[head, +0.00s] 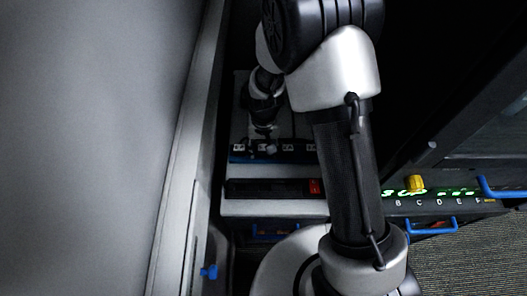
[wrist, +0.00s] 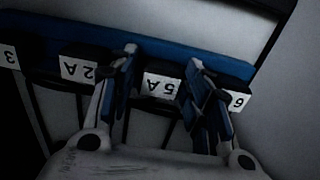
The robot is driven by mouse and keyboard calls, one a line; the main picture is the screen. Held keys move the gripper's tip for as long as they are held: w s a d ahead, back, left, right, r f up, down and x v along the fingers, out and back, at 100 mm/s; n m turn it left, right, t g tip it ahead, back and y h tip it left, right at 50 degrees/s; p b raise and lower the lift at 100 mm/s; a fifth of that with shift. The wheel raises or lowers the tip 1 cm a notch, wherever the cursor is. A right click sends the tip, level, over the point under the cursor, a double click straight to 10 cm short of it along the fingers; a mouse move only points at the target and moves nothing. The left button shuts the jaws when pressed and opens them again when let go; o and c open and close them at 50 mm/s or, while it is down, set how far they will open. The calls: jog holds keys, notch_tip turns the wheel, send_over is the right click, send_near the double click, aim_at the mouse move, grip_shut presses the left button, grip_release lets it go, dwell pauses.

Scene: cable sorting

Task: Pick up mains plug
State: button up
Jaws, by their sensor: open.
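A row of dark plugs with white labels sits along a blue strip (wrist: 185,55) in the wrist view; the strip also shows in the head view (head: 240,156). My gripper (wrist: 162,56) is open, with its two fingers on either side of a dark plug with a white tag (wrist: 162,84) that looks like an upside-down "5A". The jaws hold nothing that I can see, and I cannot tell whether the fingers touch the plug. In the head view my gripper (head: 263,135) is small and dark above the strip's left part. Which plug is the mains plug is not clear.
Neighbouring plugs with tags stand close on both sides, tag (wrist: 80,69) and tag (wrist: 239,99). Dark cables run down from the plugs. A red switch (head: 315,187) sits on the front unit. A rack with green lights and a yellow knob (head: 415,183) is right. A grey wall (head: 90,150) borders the left.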

aim_at(263, 147)
jog(key=shift+r, duration=0.1)
jog(key=c, duration=0.8)
jog(key=shift+c, duration=0.2)
notch_tip(263, 147, up, 24)
jog(key=p, duration=0.9)
jog(key=shift+f, duration=0.25)
jog(key=shift+f, duration=0.1)
